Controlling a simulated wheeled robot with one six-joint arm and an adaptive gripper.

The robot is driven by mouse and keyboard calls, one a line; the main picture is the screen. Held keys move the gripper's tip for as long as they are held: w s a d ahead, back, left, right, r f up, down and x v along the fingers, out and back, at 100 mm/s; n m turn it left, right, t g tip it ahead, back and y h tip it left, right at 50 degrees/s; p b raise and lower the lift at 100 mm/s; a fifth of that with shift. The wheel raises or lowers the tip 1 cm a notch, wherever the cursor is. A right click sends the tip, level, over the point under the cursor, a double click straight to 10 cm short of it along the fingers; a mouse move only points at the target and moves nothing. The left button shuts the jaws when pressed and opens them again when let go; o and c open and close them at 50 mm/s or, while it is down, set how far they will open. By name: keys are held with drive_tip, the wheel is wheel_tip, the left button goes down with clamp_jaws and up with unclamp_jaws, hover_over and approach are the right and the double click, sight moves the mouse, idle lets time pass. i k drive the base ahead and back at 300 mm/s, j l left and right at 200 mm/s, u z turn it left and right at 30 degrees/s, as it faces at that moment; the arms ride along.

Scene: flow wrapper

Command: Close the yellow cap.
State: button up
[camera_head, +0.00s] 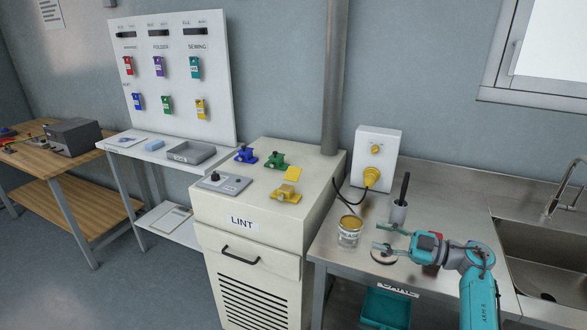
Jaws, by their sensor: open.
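A yellow fitting (285,194) sits on top of the cream LINT cabinet (218,208), near its front right. A flat yellow flap (293,174) stands raised just behind it and looks like its cap, standing open. I cannot make out the hinge. A blue fitting (246,154) and a green fitting (277,161) sit farther back on the same top. My gripper (378,237) is open and empty, pointing left over the metal counter. It is right of the cabinet and well apart from the yellow fitting.
A jar with a yellow lid (350,233) stands left of my gripper. A round disc (383,256) lies below it. A dark-handled tool stands in a grey cup (398,211). A grey control panel (223,183) lies left of the yellow fitting. A vertical pipe (335,80) rises behind the cabinet.

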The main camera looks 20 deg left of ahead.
sight(292, 174)
drive_tip(key=i+j, duration=0.35)
drive_tip(key=j, duration=0.15)
drive_tip(key=i+j, duration=0.35)
drive_tip(key=j, duration=0.15)
